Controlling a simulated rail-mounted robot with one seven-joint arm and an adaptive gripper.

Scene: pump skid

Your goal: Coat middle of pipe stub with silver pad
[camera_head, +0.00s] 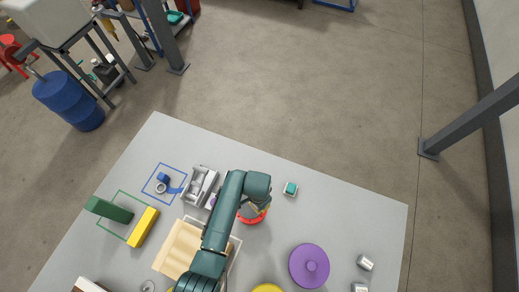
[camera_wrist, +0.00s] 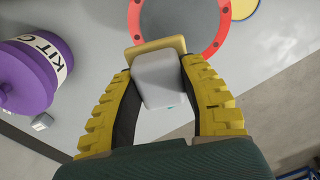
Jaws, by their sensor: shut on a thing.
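My gripper (camera_wrist: 158,74) has yellow ribbed fingers closed on a light grey block (camera_wrist: 160,88) with a tan-yellow slab at its far end. This appears to be the silver pad. In the head view my gripper (camera_head: 258,208) is mostly under my arm, above the table by a red ring, and the block is hidden. I cannot pick out the pipe stub for sure. A grey cradle-like fixture (camera_head: 201,184) stands left of my arm, and a small ring-like piece (camera_head: 160,188) lies in a blue-outlined square.
A red ring with bolt holes (camera_wrist: 218,28) lies beyond the held block. A purple lidded pot (camera_head: 309,266) stands right of my arm. A small teal-topped block (camera_head: 290,189), a yellow block (camera_head: 143,227) and a green block (camera_head: 108,209) are on the grey table (camera_head: 360,215).

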